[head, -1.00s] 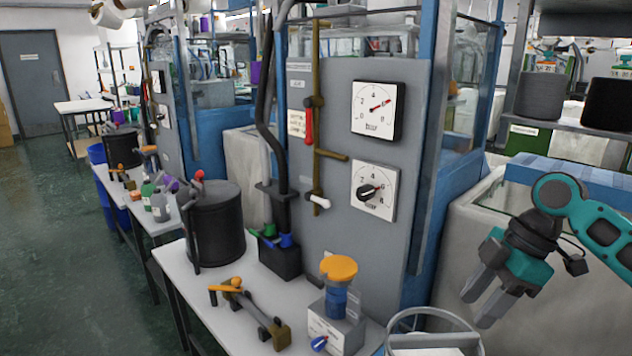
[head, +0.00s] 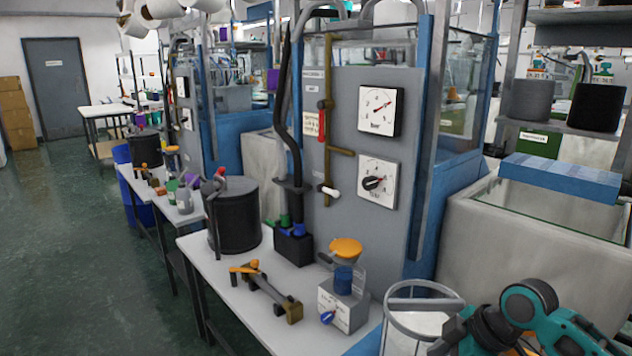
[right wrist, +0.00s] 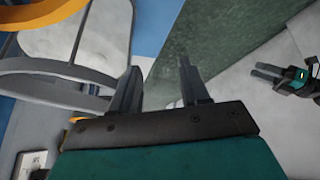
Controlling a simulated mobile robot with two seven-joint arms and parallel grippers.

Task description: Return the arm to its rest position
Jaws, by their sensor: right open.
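My right arm enters the head view at the lower right. Its dark and teal gripper (head: 450,344) is low beside the wire-rimmed bin, partly cut off by the bottom edge. In the right wrist view the two grey fingers of the right gripper (right wrist: 158,78) stand apart with nothing between them. Another teal and dark gripper, apparently my left one (right wrist: 268,74), shows at the right of that view, small, above a pale floor or surface. Whether its fingers are parted is unclear. The left arm is not in the head view.
The round bin (head: 392,330) with a metal rim stands close to the right gripper. The white bench (head: 230,297) holds a black pot (head: 236,222), an orange-handled tool (head: 268,290) and an orange-topped device (head: 345,300). A grey tank (head: 500,245) stands behind the arm. Green floor is clear at left.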

